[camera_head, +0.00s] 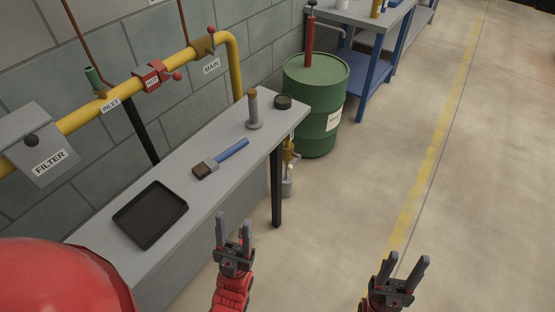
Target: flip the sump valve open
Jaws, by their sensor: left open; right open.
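A yellow pipe (140,82) runs along the block wall with several valves and fittings on it. A brass fitting (288,152) with a pale knob sits low behind the bench's far end, beside the green drum. A small tag near it is too small to read, so I cannot tell if it is the sump valve or how its handle is set. The bench partly hides it. My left gripper (233,225) is open and empty in front of the bench, well short of the fitting. My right gripper (406,266) is open and empty over the floor.
Floor to the right is clear.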

